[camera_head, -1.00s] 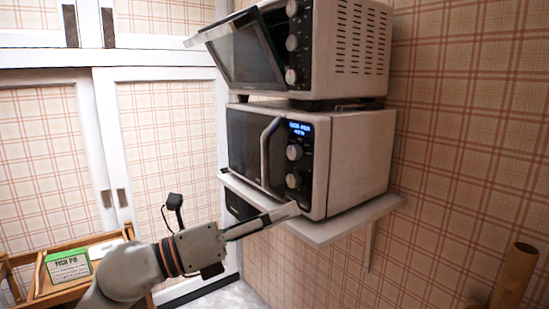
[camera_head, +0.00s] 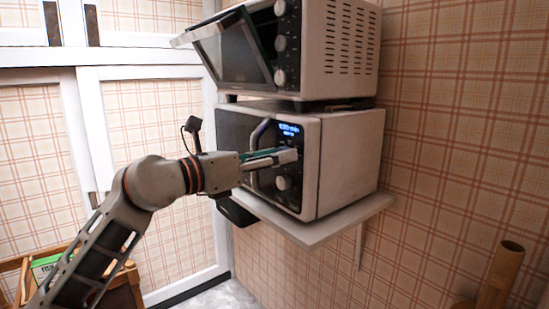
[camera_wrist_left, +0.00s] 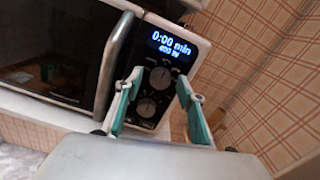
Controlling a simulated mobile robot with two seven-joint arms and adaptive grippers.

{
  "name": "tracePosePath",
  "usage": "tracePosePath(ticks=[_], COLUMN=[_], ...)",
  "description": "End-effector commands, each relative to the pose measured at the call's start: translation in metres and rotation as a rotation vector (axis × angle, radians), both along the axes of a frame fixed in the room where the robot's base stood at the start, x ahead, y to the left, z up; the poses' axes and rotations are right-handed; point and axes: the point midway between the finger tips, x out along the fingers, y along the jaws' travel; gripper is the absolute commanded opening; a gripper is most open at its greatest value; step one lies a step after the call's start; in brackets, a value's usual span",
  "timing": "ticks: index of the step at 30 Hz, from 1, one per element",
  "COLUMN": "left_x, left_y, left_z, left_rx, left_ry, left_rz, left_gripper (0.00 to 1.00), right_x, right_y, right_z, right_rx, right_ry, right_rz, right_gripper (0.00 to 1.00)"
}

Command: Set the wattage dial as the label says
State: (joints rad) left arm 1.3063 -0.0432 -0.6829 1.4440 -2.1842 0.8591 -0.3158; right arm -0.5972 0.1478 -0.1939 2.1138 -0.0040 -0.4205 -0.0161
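The white microwave (camera_head: 350,160) has a lit blue display (camera_head: 289,129) and two round dials on its front. In the left wrist view the display (camera_wrist_left: 170,45) reads 0:00 min, with a smaller blurred wattage line below. The upper dial (camera_wrist_left: 160,77) and lower dial (camera_wrist_left: 146,107) show between my fingers; which sets wattage is unreadable. My left gripper (camera_head: 288,156) is open in front of the panel and hides the upper dial in the head view; contact cannot be told. The lower dial (camera_head: 283,183) shows below it. A green-and-white box (camera_head: 45,268) with a label is partly hidden by my arm.
A toaster oven (camera_head: 340,50) with its door (camera_head: 228,50) tilted open stands on the microwave. The microwave's handle (camera_wrist_left: 113,65) is left of the dials. A white shelf (camera_head: 320,232) carries both. Plaid wall lies right, white-framed cabinets left.

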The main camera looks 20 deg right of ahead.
Motion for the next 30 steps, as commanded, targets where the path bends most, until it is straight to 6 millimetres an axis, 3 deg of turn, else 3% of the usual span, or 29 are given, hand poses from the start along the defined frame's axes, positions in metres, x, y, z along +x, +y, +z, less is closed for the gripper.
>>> tracePosePath(ticks=[9, 13, 14, 30], left_x=[0.001, 0.001, 0.001, -0.001], left_y=[-0.002, -0.002, -0.002, -0.002], left_z=[0.001, 0.001, 0.001, 0.01], left_rx=[-0.001, -0.001, -0.001, -0.031], left_ry=[-0.001, -0.001, -0.001, 0.088], left_rz=[0.0, 0.0, 0.0, 0.003], left_gripper=[0.37, 0.03, 0.01, 0.01], right_x=[0.001, 0.001, 0.001, 0.006], right_y=[0.0, 0.0, 0.0, -0.004], right_z=[0.001, 0.001, 0.001, 0.024], right_rx=[0.001, 0.001, 0.001, -0.003], right_ry=[-0.002, -0.002, -0.002, -0.017], right_rz=[0.0, 0.0, 0.0, -0.01], right_gripper=[0.4, 0.4, 0.4, 0.4])
